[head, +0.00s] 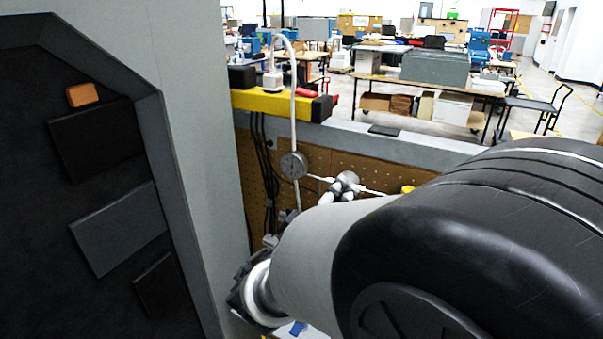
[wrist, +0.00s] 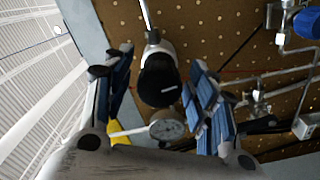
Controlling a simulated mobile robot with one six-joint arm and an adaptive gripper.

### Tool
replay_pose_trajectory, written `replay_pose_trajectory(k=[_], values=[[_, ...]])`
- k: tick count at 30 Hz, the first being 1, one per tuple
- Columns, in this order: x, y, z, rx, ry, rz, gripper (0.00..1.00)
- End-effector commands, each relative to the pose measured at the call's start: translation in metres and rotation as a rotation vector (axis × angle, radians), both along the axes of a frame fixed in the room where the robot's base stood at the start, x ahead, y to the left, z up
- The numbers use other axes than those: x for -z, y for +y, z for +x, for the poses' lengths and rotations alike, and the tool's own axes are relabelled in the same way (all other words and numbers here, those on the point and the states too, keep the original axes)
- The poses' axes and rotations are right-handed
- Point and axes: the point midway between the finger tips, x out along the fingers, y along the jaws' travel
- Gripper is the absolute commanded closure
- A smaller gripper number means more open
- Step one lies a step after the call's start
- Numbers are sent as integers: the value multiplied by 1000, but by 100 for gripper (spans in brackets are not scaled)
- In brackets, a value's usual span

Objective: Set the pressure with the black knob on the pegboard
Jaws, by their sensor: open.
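The black knob (wrist: 160,82) shows in the wrist view, with a short white mark on its face and a pale metal collar behind it. My gripper (wrist: 158,66) is open, with one blue-padded finger on each side of the knob in the picture. I see no contact, and how deep the knob lies between the fingers is hard to tell. A round pressure gauge (wrist: 167,126) with a pale dial shows below the knob. In the head view the gauge (head: 293,165) is in front of the brown pegboard (head: 335,163); my arm hides the knob there.
In the wrist view, metal pipes and fittings (wrist: 262,100) and a blue part (wrist: 307,23) stand right of the fingers. In the head view, a grey cabinet wall (head: 195,150) rises left of my arm, and a pale vertical tube (head: 294,105) runs above the gauge.

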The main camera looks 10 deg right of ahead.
Motion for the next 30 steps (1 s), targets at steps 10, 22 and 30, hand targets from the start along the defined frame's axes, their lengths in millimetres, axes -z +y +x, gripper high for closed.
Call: replay_pose_trajectory(k=[10,22,30], values=[[0,2,-2,-2,0,0,46],[0,47,-60,-8,-1,0,46],[0,68,-92,-4,0,0,46]])
